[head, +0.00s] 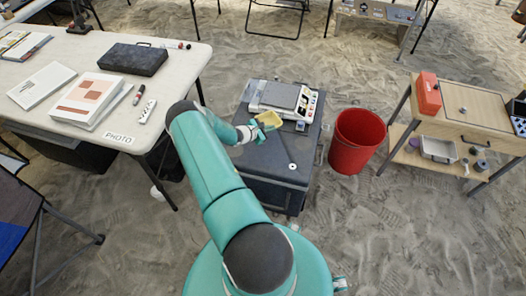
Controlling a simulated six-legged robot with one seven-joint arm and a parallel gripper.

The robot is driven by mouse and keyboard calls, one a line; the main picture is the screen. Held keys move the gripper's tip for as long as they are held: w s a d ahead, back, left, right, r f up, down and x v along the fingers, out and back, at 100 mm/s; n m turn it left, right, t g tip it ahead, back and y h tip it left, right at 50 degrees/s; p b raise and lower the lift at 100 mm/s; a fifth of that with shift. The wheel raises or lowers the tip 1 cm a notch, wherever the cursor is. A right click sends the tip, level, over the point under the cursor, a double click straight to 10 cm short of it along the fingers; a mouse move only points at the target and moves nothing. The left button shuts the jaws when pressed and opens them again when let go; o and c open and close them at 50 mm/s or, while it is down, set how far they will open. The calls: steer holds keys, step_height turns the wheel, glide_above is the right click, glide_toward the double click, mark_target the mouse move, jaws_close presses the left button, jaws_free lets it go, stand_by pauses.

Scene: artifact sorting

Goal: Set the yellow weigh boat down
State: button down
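The yellow weigh boat (269,120) is small and shallow. It shows at the end of my gripper (258,128), over the dark case (272,160) and just in front of the scale (287,98). My gripper seems to hold the boat by its near left edge, but the fingers are too small to make out clearly. I cannot tell whether the boat touches the case top or hangs a little above it. The scale has a grey plate and a pale body with coloured buttons on its right side.
A white table (99,70) with books stands left. Bare case top is free in front.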

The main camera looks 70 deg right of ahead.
glide_above(263, 155)
steer(key=f, duration=0.5)
steer(key=shift+s+d+f, duration=0.15)
steer(key=shift+d+f, duration=0.2)
steer(key=f, duration=0.2)
steer(key=a+f, duration=0.1)
steer(key=f, duration=0.1)
steer(key=c, duration=1.7)
jaws_free()
steer(key=shift+d, duration=0.1)
steer(key=v, duration=1.2)
steer(key=shift+r, duration=0.1)
